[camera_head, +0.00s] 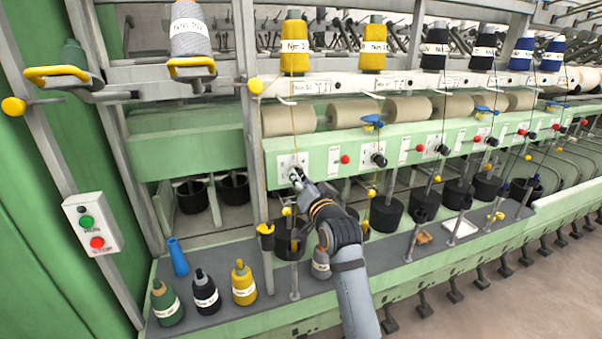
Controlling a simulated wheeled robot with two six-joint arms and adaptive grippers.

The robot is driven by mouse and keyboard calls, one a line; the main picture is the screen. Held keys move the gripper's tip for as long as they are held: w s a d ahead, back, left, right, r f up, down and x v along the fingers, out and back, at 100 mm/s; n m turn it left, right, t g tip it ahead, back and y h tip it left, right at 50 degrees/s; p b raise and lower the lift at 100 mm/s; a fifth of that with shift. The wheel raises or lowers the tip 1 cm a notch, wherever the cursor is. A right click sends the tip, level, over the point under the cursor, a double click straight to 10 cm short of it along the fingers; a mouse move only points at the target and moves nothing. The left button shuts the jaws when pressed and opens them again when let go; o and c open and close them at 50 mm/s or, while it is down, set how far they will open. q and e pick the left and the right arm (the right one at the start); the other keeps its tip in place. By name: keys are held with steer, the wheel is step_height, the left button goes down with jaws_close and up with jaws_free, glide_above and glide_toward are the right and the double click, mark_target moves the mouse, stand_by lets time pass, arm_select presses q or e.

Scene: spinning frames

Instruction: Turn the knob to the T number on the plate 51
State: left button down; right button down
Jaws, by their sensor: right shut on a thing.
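The knob sits on a white square plate (283,162) at the left end of the machine's green front rail. My right gripper (296,175) is shut on the knob and its fingers hide most of it. My right arm reaches up to it from the bottom of the camera_head view. The number the knob points to is too small and covered to read. A small white label (304,88) with tiny print lies on the rail above. My left gripper is not in view.
More black knobs (378,160) and red buttons (345,159) line the rail to the right. Yellow bobbins (294,45) stand on top. Several bobbins (206,292) stand on the lower shelf, left of my arm. A start-stop box (91,224) hangs at the left.

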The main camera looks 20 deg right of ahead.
steer(key=shift+r+m+p, duration=0.15)
steer(key=shift+m+p, duration=1.25)
steer(key=shift+m, duration=0.9)
steer(key=c, duration=1)
jaws_free()
steer(key=s, duration=1.2)
steer(key=shift+d, duration=0.2)
